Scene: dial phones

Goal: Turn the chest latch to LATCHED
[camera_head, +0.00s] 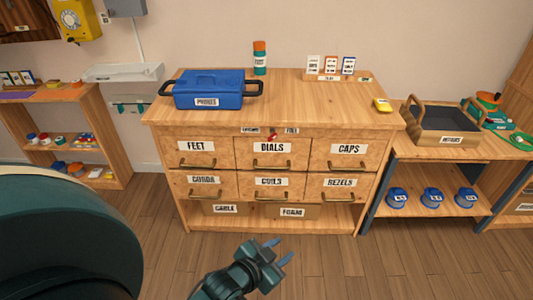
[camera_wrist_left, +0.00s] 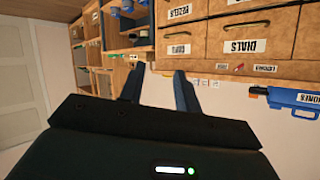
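The wooden chest (camera_head: 290,102) stands ahead with labelled drawers. The small red latch (camera_head: 271,137) sits at the middle of its top front rail, above the DIALS drawer (camera_head: 272,153). A label at its left (camera_head: 250,130) appears to read LATCHED and one at its right (camera_head: 291,131) FREE. Its exact pointing is too small to tell. The latch also shows, upside down, in the left wrist view (camera_wrist_left: 239,68). My left gripper (camera_head: 282,252) is open and empty, low in front of the chest and well apart from the latch. My right gripper is not in view.
A blue PHONES box (camera_head: 208,88), a green bottle with orange cap (camera_head: 259,58), a card stand (camera_head: 330,72) and a yellow item (camera_head: 382,105) stand on the chest. A MOTORS tray (camera_head: 443,123) is on the right shelf. The floor before the chest is clear.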

